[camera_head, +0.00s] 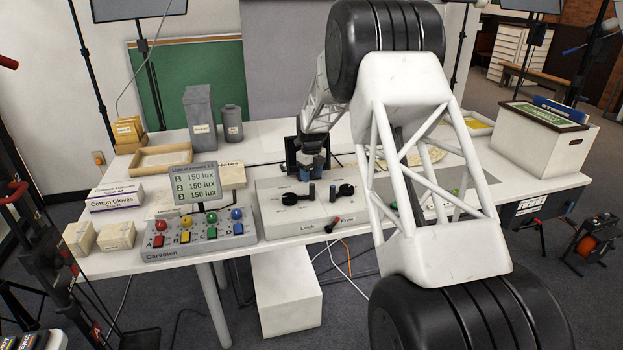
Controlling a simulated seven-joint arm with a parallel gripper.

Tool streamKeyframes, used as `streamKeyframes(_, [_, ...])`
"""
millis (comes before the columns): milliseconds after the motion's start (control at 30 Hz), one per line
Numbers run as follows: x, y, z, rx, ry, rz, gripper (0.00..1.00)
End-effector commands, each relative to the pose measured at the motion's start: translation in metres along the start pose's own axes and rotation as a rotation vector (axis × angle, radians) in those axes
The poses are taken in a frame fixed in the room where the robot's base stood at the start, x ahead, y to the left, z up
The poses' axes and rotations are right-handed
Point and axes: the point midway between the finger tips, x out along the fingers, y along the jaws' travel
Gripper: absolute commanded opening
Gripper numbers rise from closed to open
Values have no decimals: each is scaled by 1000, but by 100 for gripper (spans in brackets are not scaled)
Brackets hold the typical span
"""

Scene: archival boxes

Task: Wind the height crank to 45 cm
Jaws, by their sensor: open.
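A light grey control box (275,220) stands at the front middle of the table. Two black cranks lie on its top, a left one (289,199) and a right one (345,191), each with an upright knob. Their small labels cannot be read, so I cannot tell which one sets the height. A lever with a red tip (337,220) on the front lies between the words Lock and Free. My gripper (312,172) is open, pointing down over the back of the box, behind the cranks. No height scale in cm is readable.
A grey console (200,240) with coloured knobs and a screen (192,184) reading 150 lux in three rows stands left of the box. A white file box (540,145) stands at right.

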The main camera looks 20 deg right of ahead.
Motion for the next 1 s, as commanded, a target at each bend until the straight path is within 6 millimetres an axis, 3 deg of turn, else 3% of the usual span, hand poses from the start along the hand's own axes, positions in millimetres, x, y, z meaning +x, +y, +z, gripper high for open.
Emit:
streamKeyframes(467, [1, -1, 1, -57, 0, 0, 50])
streamKeyframes(1000, [10, -9, 6, -501, 0, -2, 50])
